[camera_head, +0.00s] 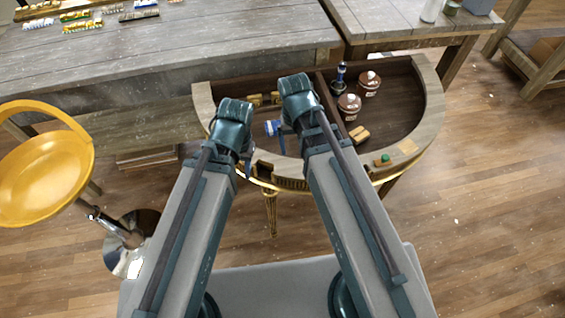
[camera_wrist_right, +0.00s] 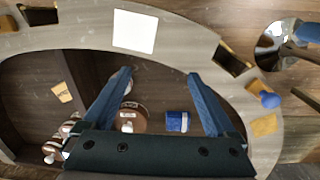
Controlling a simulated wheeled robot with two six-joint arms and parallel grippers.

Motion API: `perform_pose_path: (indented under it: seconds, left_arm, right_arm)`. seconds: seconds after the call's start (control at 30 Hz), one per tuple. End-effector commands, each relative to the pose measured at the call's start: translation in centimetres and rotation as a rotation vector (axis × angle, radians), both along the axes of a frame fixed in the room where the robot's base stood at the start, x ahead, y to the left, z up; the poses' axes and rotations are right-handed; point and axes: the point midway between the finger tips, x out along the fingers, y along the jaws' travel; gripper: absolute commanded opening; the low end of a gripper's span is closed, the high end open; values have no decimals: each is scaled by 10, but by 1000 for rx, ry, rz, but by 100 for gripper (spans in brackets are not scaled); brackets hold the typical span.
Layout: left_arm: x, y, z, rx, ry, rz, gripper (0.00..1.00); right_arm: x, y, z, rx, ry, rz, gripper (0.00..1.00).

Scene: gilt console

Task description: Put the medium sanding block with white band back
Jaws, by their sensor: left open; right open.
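A small tan block (camera_head: 358,133) lies in the right compartment of the half-round console, near its front wall. In the right wrist view it (camera_wrist_right: 62,92) shows a pale mark across it; I cannot tell for sure that this is the white band. A blue block with a pale edge (camera_wrist_right: 177,121) lies in the other compartment beside a brown jar (camera_wrist_right: 133,118). My right gripper (camera_wrist_right: 161,72) is open and empty above the console. My left gripper (camera_head: 247,165) is open over the console's front left; its fingers are mostly hidden by its arm.
The console (camera_head: 432,100) has a raised rim and a divider. Brown jars (camera_head: 369,83) and a dark blue bottle (camera_head: 339,78) stand in the right compartment. A green knob (camera_head: 384,158) is on the front rim. A yellow stool (camera_head: 45,175) stands left; a grey workbench (camera_head: 150,50) is behind.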

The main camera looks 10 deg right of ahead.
Motion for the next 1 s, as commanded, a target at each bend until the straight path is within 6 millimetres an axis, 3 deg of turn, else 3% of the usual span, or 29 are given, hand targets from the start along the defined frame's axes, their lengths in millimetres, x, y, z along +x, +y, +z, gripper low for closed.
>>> perform_pose_path:
  seconds: [0.03,0.1,0.3,1.0]
  left_arm:
    - [0,0,0,0,0,0,50]
    - [0,0,0,0,0,0,50]
    - [0,0,0,0,0,0,50]
    - [0,0,0,0,0,0,50]
  right_arm:
    - [-21,17,0,-5,6,94,92]
    - [-36,33,0,-12,14,202,92]
    - [-59,54,1,-23,28,364,92]
    - [-59,56,1,-24,29,376,92]
